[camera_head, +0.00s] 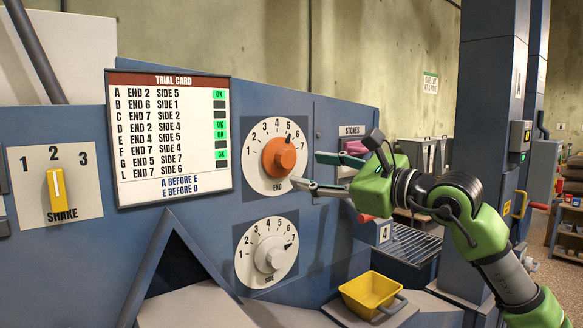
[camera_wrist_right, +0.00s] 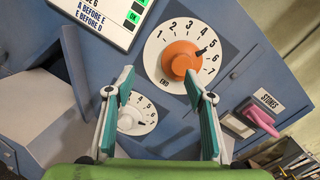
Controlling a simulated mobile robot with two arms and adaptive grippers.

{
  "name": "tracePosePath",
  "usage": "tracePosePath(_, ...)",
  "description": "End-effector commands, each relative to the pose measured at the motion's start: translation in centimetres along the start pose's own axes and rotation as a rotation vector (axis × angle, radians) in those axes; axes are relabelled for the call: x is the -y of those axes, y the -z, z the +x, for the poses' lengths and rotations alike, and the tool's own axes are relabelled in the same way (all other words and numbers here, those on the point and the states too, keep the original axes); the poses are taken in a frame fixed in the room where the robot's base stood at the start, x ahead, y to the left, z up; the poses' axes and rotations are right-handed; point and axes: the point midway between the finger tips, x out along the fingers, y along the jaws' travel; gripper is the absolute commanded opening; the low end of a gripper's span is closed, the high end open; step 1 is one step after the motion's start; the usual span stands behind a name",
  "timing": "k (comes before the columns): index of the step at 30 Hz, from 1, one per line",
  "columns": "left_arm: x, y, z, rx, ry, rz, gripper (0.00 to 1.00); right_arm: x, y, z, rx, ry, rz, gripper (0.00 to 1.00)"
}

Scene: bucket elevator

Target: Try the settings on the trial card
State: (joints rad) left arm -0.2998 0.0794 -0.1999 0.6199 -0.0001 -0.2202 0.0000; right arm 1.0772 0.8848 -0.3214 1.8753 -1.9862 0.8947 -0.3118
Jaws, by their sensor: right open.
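The trial card (camera_head: 170,140) hangs on the blue panel, with green OK marks at A, D, E and G; B, C, F and L have dark marks. The orange END knob (camera_head: 279,157) points at about 5. The grey SIDE knob (camera_head: 269,259) points at about 7. The yellow SHAKE switch (camera_head: 57,196) stands upright, under 2. My right gripper (camera_head: 307,170) is open and empty, just right of the END dial and apart from the knob. In the right wrist view the END knob (camera_wrist_right: 180,60) shows beyond the fingertips. My left gripper is out of view.
A pink handle (camera_head: 355,147) under the STONES label is close behind my right gripper. A yellow tub (camera_head: 371,293) sits below on a grey ledge. A blue column (camera_head: 490,130) stands right. The space before the dials is clear.

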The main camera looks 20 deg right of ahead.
Motion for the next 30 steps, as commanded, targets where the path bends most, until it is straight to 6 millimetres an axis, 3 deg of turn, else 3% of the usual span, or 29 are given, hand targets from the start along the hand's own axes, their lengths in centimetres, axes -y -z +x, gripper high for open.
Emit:
tracePosePath(4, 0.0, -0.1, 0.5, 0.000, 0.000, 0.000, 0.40, 2.6, 1.2, -0.8, -0.080, 0.095, -0.153, 0.49)
tracePosePath(10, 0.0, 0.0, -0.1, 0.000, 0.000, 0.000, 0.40, 3.6, 1.3, 0.0, -0.102, 0.118, -0.187, 0.49)
tracePosePath(24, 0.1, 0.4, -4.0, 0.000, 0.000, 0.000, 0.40, 4.7, 1.9, 9.3, -0.099, 0.116, -0.181, 0.49)
tracePosePath(30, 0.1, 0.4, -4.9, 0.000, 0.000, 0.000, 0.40, 5.0, 2.3, 11.8, -0.100, 0.116, -0.183, 0.49)
